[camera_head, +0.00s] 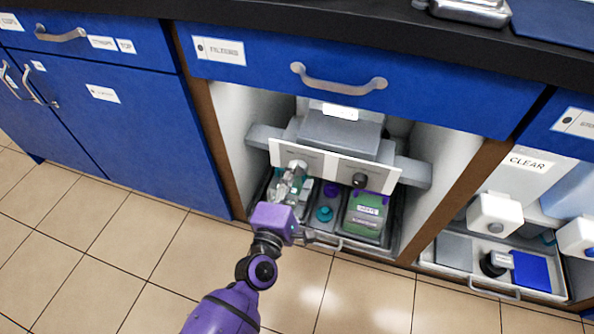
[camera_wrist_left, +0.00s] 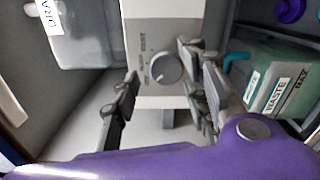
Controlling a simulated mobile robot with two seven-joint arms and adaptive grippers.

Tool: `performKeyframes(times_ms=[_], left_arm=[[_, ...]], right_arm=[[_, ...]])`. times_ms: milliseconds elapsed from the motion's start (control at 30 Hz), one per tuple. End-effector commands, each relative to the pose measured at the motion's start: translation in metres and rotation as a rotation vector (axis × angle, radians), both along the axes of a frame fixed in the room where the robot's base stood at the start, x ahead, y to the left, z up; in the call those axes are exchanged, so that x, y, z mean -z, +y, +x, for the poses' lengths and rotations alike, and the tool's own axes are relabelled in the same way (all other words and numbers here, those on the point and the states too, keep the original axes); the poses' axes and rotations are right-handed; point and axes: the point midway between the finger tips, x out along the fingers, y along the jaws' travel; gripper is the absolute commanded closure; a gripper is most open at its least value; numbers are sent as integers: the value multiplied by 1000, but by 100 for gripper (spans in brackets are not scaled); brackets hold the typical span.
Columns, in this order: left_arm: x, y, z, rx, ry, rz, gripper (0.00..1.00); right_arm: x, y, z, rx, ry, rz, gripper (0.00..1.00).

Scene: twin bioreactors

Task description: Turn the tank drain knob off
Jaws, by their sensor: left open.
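A white panel (camera_head: 326,165) runs across the front of grey equipment inside the open cabinet. A dark round knob (camera_head: 360,180) is on its right half. A pale knob (camera_head: 298,164) is on its left half, partly hidden by my left gripper (camera_head: 288,185). In the left wrist view, a round grey knob (camera_wrist_left: 166,67) with a white pointer mark sits on the panel, with small print beside it. My left gripper (camera_wrist_left: 158,80) is open, its fingers on either side of that knob in the picture. I cannot tell whether they touch it. My right gripper is not in view.
A tray (camera_head: 392,243) below the panel holds a green waste container (camera_head: 366,217) and a teal cap (camera_head: 324,213). The waste container (camera_wrist_left: 280,85) is close to the right finger in the wrist view. A blue drawer (camera_head: 440,85) is above. The floor in front is clear.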

Motion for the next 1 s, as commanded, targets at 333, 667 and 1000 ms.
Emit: performKeyframes(times_ms=[333,667,1000], left_arm=[[0,23,-69,1,0,1,59],[-1,28,-89,2,-2,-2,59],[-1,28,-89,2,-2,-2,59]], right_arm=[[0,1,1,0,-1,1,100],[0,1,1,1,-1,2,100],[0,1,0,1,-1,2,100]])
